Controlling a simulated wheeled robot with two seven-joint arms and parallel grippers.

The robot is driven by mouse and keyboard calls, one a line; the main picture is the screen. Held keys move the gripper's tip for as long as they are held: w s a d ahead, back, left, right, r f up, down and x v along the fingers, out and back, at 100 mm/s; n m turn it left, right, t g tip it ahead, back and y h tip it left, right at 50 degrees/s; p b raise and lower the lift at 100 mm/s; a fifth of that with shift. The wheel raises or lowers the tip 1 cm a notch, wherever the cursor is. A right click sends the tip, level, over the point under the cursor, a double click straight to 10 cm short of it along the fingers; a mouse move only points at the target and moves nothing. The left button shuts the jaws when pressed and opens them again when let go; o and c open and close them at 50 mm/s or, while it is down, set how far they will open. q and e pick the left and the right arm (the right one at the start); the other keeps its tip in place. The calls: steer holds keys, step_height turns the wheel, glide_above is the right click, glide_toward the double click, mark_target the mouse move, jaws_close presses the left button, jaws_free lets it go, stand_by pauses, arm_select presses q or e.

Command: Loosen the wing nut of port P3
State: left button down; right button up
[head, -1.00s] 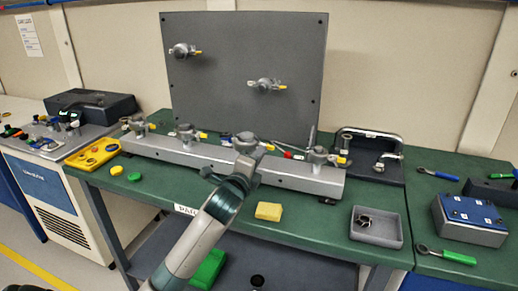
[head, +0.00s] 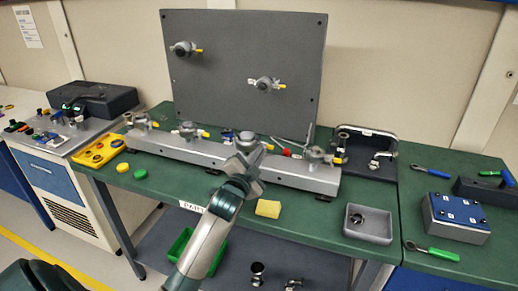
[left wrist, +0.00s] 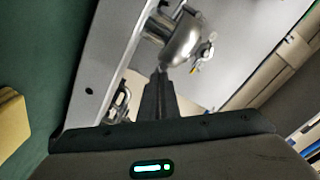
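A grey rail (head: 215,153) on the green bench carries a row of metal ports with clamps; I cannot read their labels. The third port from the left (head: 246,137) is right behind my left gripper (head: 246,160), which partly hides it. In the left wrist view a rounded metal port body (left wrist: 185,42) with a small clamp and yellow tip lies just beyond my dark fingers (left wrist: 157,92). Nothing shows held, and contact with the port is not clear. The fingers overlap in that view, so their opening is unclear. My right gripper is out of view.
A grey upright panel (head: 230,65) with two more ports stands behind the rail. A grey tray (head: 369,236) with metal parts sits to the right. A blue-topped box (head: 457,216) stands farther right.

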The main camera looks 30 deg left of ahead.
arm_select(q)
steer(key=shift+a+r+n+p, duration=0.1)
steer(key=shift+n+p, duration=1.15)
steer(key=shift+n, duration=1)
steer(key=shift+a+r+n+p, duration=0.1)
steer(key=shift+n+p, duration=1.1)
steer(key=shift+n, duration=1.05)
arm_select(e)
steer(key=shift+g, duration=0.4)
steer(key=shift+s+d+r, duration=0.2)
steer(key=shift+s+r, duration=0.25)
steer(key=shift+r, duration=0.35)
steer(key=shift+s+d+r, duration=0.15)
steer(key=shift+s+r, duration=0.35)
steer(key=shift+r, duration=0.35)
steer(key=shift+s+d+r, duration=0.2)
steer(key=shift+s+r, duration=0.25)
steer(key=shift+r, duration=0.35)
arm_select(q)
steer(key=c, duration=2.3)
jaws_free()
steer(key=shift+f, duration=0.1)
